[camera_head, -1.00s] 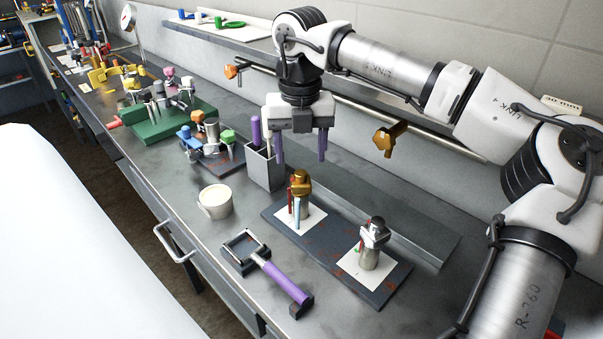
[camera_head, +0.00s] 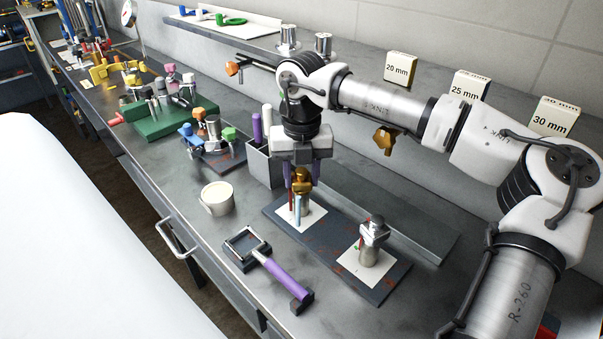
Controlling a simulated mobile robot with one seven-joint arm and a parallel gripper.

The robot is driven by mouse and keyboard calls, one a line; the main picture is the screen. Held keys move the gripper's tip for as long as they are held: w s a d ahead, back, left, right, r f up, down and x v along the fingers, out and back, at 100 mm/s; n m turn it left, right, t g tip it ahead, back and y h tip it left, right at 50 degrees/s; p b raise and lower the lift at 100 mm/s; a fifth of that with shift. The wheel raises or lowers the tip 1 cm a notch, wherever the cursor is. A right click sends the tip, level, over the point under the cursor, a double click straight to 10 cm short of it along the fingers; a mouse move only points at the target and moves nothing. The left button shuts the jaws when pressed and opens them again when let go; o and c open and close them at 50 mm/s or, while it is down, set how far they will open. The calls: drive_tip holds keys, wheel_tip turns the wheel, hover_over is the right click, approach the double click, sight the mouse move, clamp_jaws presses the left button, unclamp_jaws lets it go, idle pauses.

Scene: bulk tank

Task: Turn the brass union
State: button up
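The brass union (camera_head: 302,186) stands upright on a white square on the dark plate (camera_head: 330,243), with a red mark and a pale blue rod or strip at its front. My gripper (camera_head: 301,176) points down right at the top of the union. Its two purple fingers are apart, one seen on each side of the brass top. I cannot tell whether they touch it or are slightly behind it. The fingertips are partly hidden. A silver fitting (camera_head: 372,243) stands on a second white square of the same plate.
A cream cup (camera_head: 217,199) and a purple-handled tool (camera_head: 280,275) lie toward the front edge.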

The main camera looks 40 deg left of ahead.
sight(301, 171)
drive_tip(key=c, duration=0.3)
drive_tip(key=n+b, duration=0.1)
drive_tip(key=n, duration=0.2)
drive_tip(key=shift+n+b, duration=0.3)
drive_tip(key=shift+n, duration=0.1)
drive_tip(key=shift+n+b, duration=0.3)
drive_tip(key=shift+n, duration=1.9)
drive_tip(key=o, duration=1)
wheel_tip(301, 171, up, 14)
drive_tip(key=shift+f+b, duration=0.1)
drive_tip(key=shift+b, duration=0.35)
